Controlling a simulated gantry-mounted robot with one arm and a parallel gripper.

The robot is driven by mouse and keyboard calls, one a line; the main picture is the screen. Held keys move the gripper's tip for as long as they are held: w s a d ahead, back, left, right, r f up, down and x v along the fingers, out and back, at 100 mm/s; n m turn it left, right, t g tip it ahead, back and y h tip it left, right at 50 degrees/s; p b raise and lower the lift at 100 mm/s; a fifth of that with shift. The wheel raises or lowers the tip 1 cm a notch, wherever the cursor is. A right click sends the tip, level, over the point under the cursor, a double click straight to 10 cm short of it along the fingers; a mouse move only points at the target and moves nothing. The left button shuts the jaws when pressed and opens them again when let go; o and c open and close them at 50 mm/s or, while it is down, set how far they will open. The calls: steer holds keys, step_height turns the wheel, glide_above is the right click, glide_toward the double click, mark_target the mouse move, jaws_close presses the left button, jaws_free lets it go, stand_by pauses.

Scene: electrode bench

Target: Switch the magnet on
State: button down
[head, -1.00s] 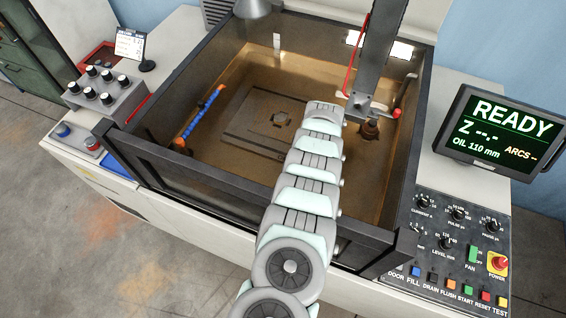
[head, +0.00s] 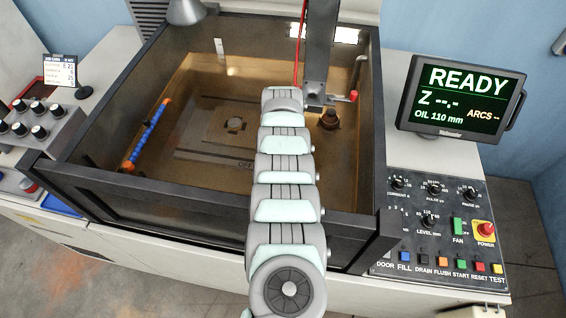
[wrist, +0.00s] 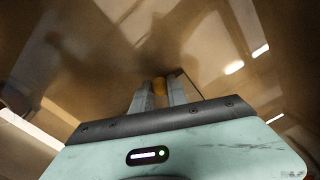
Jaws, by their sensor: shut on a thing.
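In the wrist view my gripper (wrist: 159,93) has its two fingers closed on a small, rounded, orange-yellow thing (wrist: 159,86). What that thing belongs to cannot be told. In the head view my arm reaches over the front wall into the tank, and its own end hides the gripper and the held thing. A dark flat plate (head: 205,139) with a small raised piece (head: 235,125) lies on the tank floor under amber oil.
The machine column (head: 320,50) hangs just right of my arm's end. A red-tipped lever (head: 353,96) and a dark brown round part (head: 330,119) are near it. Dark tank walls (head: 150,205) surround the work area. The screen (head: 462,95) reads READY.

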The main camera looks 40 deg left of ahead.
steer(key=c, duration=1.3)
jaws_free()
step_height(320, 180, up, 11)
steer(key=shift+w+f, duration=0.1)
